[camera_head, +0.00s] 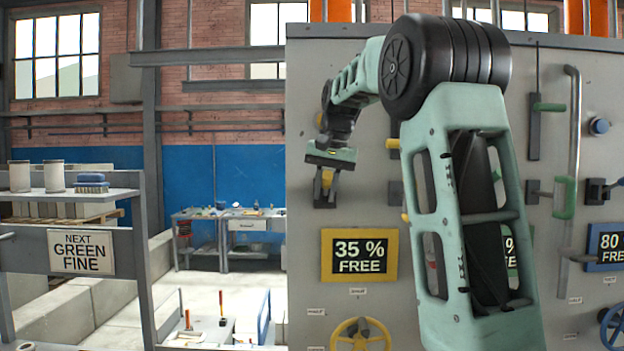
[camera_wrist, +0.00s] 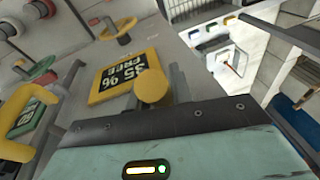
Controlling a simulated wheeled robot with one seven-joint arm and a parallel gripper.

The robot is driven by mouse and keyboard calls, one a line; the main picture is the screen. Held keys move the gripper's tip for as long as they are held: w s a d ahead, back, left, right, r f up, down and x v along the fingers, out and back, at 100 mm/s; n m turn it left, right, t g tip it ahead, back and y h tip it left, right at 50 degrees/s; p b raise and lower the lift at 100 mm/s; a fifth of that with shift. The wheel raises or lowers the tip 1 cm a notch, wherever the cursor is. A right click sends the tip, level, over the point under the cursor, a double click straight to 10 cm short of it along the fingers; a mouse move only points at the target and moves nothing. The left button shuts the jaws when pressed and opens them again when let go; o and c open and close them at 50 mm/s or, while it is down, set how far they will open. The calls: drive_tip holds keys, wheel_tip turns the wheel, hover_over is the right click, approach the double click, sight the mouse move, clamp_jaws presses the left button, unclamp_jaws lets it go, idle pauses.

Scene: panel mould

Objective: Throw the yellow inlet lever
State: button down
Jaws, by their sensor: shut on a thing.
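The yellow lever (camera_head: 327,178) sits on a dark mount near the left edge of the grey panel (camera_head: 305,110), above a yellow-framed "35 % FREE" sign (camera_head: 360,255). My gripper (camera_head: 328,166) is at the lever from above and is shut on it. In the wrist view the lever's rounded yellow end (camera_wrist: 152,88) shows just beyond the dark edge of my gripper. The fingertips and the lever's shaft are mostly hidden there. The same sign (camera_wrist: 124,76) lies behind the lever in that view.
A yellow handwheel (camera_head: 360,335) is below the sign. Green handles (camera_head: 564,197) and a grey vertical pipe (camera_head: 572,140) are on the panel's right.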

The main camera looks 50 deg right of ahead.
drive_tip(key=shift+d+r+g+y+p, duration=0.1)
drive_tip(key=shift+r+g+y+p, duration=0.25)
drive_tip(key=shift+p, duration=0.2)
drive_tip(key=shift+w, duration=0.1)
drive_tip(key=c, duration=1.3)
unclamp_jaws()
drive_tip(key=shift+o, duration=0.2)
drive_tip(key=s+r, duration=0.3)
drive_tip(key=r, duration=1.4)
drive_tip(key=shift+s+d, duration=0.15)
drive_tip(key=shift+s, duration=0.05)
